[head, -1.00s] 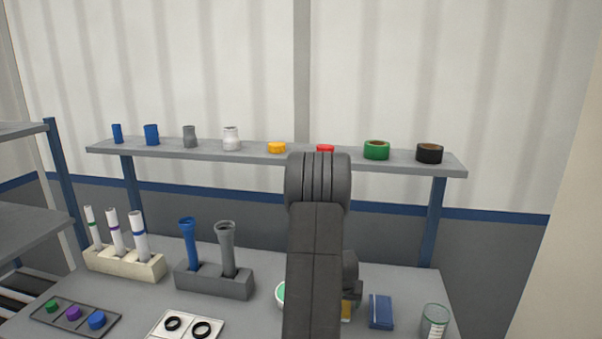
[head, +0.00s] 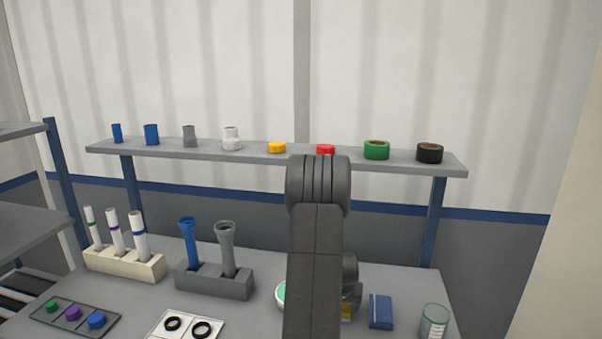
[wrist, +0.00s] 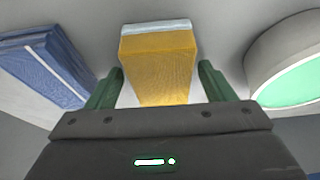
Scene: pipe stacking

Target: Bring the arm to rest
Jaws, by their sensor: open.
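My arm (head: 315,240) stands upright in the middle of the head view, over the grey workbench (head: 265,320). A yellow block with a pale edge (wrist: 160,50) lies beyond the fingertips; I cannot tell the exact gap. In the head view my gripper is hidden behind the arm.
A blue block (head: 381,312) and a glass jar (head: 434,322) stand right of the arm. A round green-and-white dish (wrist: 295,70) is beside the yellow block. Pipe racks (head: 215,283) stand left. A shelf (head: 260,152) with fittings and tape rolls runs behind.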

